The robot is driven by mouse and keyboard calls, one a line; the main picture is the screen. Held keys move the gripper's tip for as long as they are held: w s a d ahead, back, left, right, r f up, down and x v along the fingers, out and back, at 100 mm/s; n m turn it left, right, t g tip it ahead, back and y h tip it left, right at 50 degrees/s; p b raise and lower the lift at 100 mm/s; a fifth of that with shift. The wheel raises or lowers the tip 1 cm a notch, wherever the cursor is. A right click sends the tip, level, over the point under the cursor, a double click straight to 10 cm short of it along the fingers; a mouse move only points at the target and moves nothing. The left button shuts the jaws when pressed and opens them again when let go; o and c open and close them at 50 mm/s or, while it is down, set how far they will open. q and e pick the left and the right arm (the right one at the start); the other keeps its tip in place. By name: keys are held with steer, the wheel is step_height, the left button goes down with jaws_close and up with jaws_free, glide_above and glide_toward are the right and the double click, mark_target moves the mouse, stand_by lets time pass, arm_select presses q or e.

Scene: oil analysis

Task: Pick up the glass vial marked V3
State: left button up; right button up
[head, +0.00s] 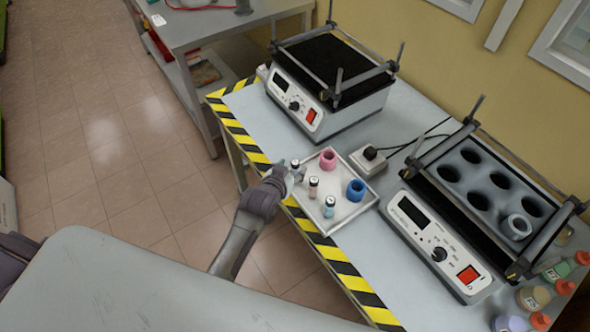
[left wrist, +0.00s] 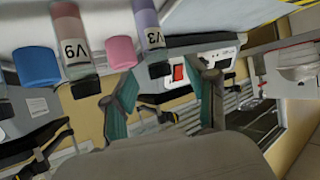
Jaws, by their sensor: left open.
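The vial marked V3 (left wrist: 147,28) is a pale purple glass vial with a black cap and a white label in the left wrist view, where the picture is upside down. In the head view it is the vial (head: 295,165) at the tray's left corner, partly covered by my left gripper (head: 291,175). In the left wrist view my left gripper (left wrist: 168,85) is open, and its teal-padded fingers point towards V3. The vial's cap appears between the fingertips, nearer the picture-left finger; contact cannot be told. My right gripper is not in view.
On the white tray (head: 358,215) stand a pink vial marked V9 (left wrist: 72,40), a teal vial (head: 329,207), a pink cup (head: 328,160) and a blue cup (head: 356,190). Heater-like machines (head: 325,80) stand behind and right. Several bottles (head: 533,297) stand at lower right.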

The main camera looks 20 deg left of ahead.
mark_target(293, 166)
arm_select(q)
steer(key=x, duration=0.3)
steer(key=shift+w+d+f, duration=0.1)
steer(key=shift+w+f, duration=0.05)
steer(key=shift+w, duration=0.1)
jaws_close()
